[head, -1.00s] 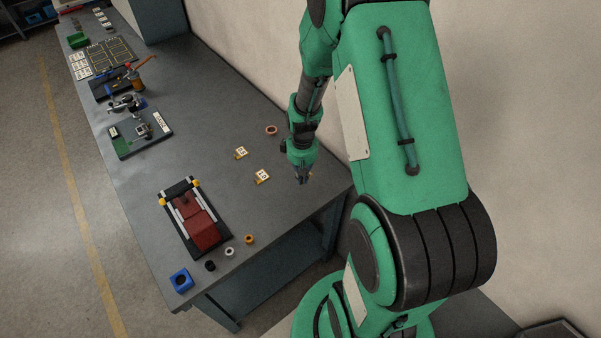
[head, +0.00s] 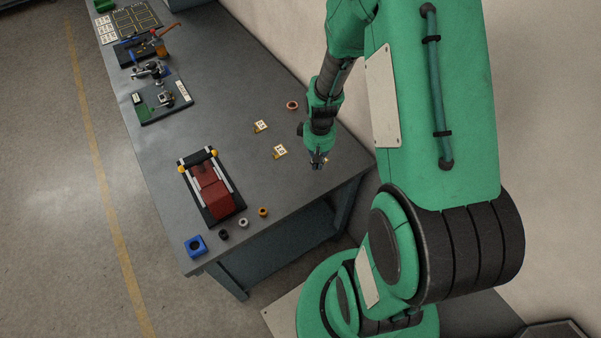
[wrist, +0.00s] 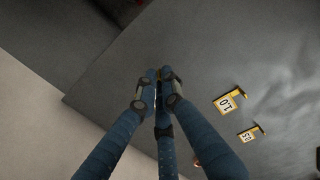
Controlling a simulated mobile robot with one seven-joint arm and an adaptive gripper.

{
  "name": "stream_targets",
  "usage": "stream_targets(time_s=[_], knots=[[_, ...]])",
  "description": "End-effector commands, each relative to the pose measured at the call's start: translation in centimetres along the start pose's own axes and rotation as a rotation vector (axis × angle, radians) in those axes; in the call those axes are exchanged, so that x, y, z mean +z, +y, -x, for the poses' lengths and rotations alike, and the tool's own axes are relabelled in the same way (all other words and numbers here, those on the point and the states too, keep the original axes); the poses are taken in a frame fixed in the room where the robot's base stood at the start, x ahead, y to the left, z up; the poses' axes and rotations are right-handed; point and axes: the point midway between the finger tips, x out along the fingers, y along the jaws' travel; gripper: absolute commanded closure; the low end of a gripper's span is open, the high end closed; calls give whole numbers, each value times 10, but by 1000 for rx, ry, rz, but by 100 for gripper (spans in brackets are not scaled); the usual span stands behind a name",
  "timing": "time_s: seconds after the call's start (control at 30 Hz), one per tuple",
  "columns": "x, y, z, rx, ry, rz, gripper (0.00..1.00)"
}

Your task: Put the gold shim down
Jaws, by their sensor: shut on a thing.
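My gripper (head: 318,166) is over the right end of the grey table, to the right of the labelled yellow pieces. It also shows in the wrist view (wrist: 158,76), with its blue fingers closed together at the tips. A tiny gold sliver, the gold shim (wrist: 158,80), shows between the fingertips; the fingers hide most of it. I cannot tell whether it touches the table top. Two yellow pieces with white number labels (head: 280,151) (head: 261,126) stand on the table to the left of my gripper.
A copper ring (head: 292,105) lies behind the labelled pieces. A dark fixture with a red block (head: 209,190) stands left. A blue block (head: 195,246) and small black, grey and orange rings (head: 263,212) sit near the front edge. The table top (head: 275,180) around my gripper is bare.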

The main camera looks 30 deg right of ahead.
Motion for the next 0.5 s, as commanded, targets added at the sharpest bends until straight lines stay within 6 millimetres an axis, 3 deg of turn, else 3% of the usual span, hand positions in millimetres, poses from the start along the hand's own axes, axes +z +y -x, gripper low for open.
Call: stream_targets(time_s=[0.3,0.5], knots=[[61,-69,3,-2,0,-76,100],[104,-104,3,-3,-1,-127,100]])
